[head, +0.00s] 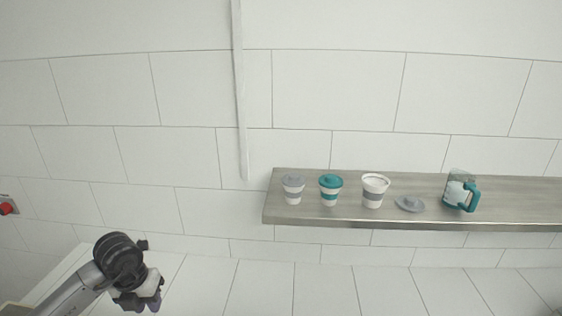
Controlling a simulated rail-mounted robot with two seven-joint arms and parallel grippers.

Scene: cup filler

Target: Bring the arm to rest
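My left arm comes in at the lower left of the head view, and my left gripper (150,302) hangs low there, well away from the shelf. Its fingers are small and dark in the picture, and I cannot tell whether they are open or shut. No cup shows at it. My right gripper is not in view.
A metal shelf (350,217) on the right holds a grey-lidded cup (293,187), a teal-lidded cup (330,189), an uncovered white cup (374,190), a loose grey lid (410,204) and a teal-handled jug (459,191). A red button (6,208) is at the far left.

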